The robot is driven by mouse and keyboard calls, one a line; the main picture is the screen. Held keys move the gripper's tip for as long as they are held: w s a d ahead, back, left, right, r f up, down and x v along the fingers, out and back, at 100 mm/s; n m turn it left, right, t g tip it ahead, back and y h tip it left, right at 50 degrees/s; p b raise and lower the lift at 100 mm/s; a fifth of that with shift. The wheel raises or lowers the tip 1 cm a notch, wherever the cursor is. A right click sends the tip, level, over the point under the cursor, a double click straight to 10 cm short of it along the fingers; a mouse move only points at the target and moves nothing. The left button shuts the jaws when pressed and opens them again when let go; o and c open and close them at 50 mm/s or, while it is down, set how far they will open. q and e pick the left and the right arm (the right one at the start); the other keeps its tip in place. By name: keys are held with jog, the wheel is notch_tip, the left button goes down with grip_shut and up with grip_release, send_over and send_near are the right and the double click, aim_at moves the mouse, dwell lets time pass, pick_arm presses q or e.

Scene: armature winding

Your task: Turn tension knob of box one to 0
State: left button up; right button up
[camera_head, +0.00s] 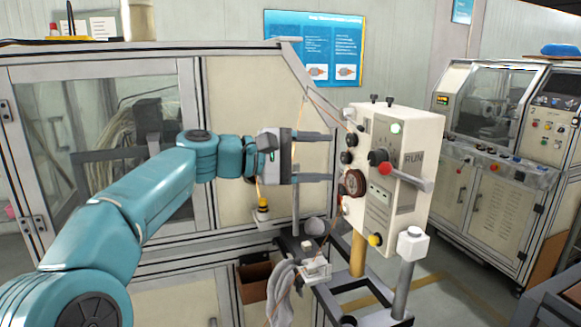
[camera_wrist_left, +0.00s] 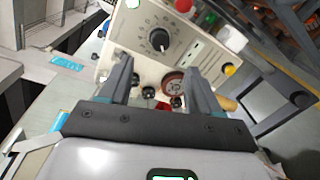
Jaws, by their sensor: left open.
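A cream control box (camera_head: 408,135) stands on a post right of centre, with a RUN panel, a green light and several knobs. Which knob is labelled tension cannot be read. My left gripper (camera_head: 333,157) is open and empty, fingers pointing at the box's left side, apart from it. The wrist view shows its fingers (camera_wrist_left: 158,72) below the scaled knob.
A round brown dial (camera_head: 355,183) and black side knobs (camera_head: 346,157) face my left gripper. A yellow knob (camera_head: 375,240) is low on the box. A framed enclosure (camera_head: 255,95) stands behind the arm. Another machine (camera_head: 490,165) stands at right.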

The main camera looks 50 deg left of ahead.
pick_arm(q)
jog(key=b+v, duration=0.1)
jog(key=v, duration=0.4)
jog(key=shift+s+a, duration=0.15)
jog(key=shift+s, duration=0.2)
jog(key=shift+w, duration=0.1)
